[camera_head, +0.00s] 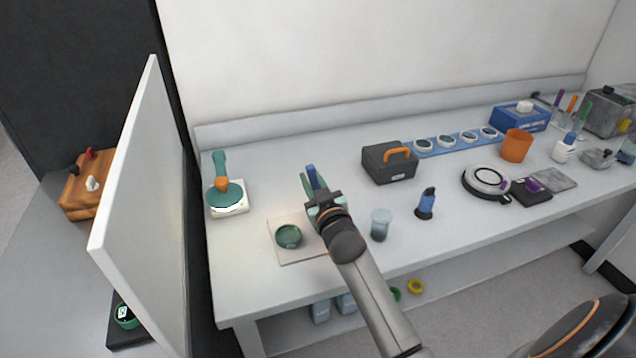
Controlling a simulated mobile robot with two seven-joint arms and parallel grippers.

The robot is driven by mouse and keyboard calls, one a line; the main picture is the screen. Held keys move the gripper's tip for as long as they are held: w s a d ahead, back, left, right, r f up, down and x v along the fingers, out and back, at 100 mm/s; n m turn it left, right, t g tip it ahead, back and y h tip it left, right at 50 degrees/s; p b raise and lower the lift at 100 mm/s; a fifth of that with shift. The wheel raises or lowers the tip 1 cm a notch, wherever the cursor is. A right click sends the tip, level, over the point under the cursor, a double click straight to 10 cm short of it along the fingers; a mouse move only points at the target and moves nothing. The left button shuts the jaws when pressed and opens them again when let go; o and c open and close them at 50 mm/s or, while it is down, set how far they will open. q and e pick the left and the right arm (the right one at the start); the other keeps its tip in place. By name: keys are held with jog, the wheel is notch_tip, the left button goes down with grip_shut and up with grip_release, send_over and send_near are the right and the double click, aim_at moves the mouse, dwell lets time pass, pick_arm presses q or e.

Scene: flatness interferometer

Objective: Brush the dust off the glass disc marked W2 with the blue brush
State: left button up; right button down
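A dark green round disc (288,236) lies on a square beige mat (290,256) at the left part of the bench; no W2 mark is readable on it. My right gripper (318,203) is over the right side of the mat, beside the disc and apart from it. A slim blue piece (311,173), which looks like the blue brush's handle, sticks up at the gripper's far side, with a green piece (306,186) next to it. The gripper hides their lower ends, so I cannot tell whether it grips either. My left gripper is not in view.
A green-topped instrument (224,196) stands left of the mat. A blue rack (434,149) holds several discs. A white panel (150,200) rises at the left.

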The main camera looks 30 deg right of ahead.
jog(key=shift+f+b, duration=0.4)
jog(key=shift+f, duration=0.2)
dwell(0.6)
jog(key=shift+s+d+r, duration=0.1)
jog(key=shift+s+d+p, duration=0.15)
jog(key=shift+s+p, duration=0.1)
jog(key=shift+p, duration=0.15)
jog(key=shift+s+d+p, duration=0.25)
jog(key=shift+s+p, duration=0.1)
jog(key=shift+p, duration=0.05)
jog(key=shift+s+d, duration=0.15)
jog(key=shift+s, duration=0.05)
jog(key=shift+s+d+p, duration=0.2)
jog(key=shift+s+p, duration=0.05)
jog(key=shift+p, duration=0.25)
jog(key=shift+r+p, duration=0.55)
jog(key=shift+p, duration=0.05)
